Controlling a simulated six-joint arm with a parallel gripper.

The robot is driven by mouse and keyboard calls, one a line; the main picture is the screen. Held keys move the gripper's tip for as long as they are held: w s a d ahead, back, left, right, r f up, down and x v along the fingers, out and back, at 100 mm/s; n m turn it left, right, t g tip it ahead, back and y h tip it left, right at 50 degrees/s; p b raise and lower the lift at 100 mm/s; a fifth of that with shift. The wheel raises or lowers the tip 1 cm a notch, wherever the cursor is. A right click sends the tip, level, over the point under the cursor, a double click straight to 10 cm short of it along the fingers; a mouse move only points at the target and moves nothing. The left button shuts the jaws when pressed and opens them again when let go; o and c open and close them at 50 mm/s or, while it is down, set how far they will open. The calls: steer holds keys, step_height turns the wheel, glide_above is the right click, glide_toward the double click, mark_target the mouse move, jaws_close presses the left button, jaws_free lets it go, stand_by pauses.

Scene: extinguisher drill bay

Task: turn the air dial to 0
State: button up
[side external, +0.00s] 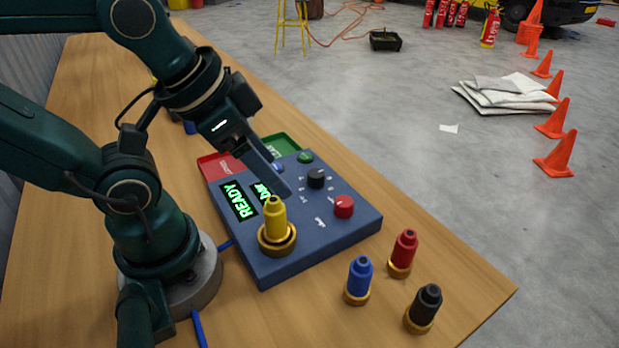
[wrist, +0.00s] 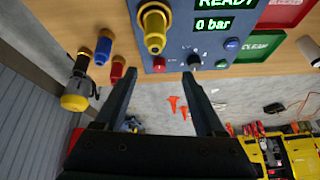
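A blue control panel (side external: 330,225) lies on the table. It carries a black dial (side external: 316,178) with small white marks around it and a red knob (side external: 344,206); the labels are too small to read, so I cannot tell the dial's setting. The wrist view shows the black dial (wrist: 194,61) and the red knob (wrist: 159,64). A display (wrist: 213,25) there reads "0 bar", below one reading "READY". My gripper (wrist: 159,74) is open and empty, its fingers apart. In the side view my gripper (side external: 284,188) is above the panel, left of the black dial, partly covering the lower display.
A yellow nozzle (side external: 275,220) stands in a brass ring on the panel. Blue (side external: 360,277), red (side external: 403,250) and black (side external: 427,301) nozzles stand on the table at front right. Red (side external: 219,166) and green (side external: 282,145) trays lie behind the panel.

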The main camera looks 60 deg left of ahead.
steer(key=w+r+m, duration=0.2)
steer(key=w+m, duration=0.2)
steer(key=m, duration=0.3)
steer(key=m+g, duration=0.5)
steer(key=m, duration=0.2)
glide_above(315, 173)
step_height(315, 173, down, 8)
steer(key=shift+d+r, duration=0.1)
steer(key=shift+f, duration=2.6)
jaws_close()
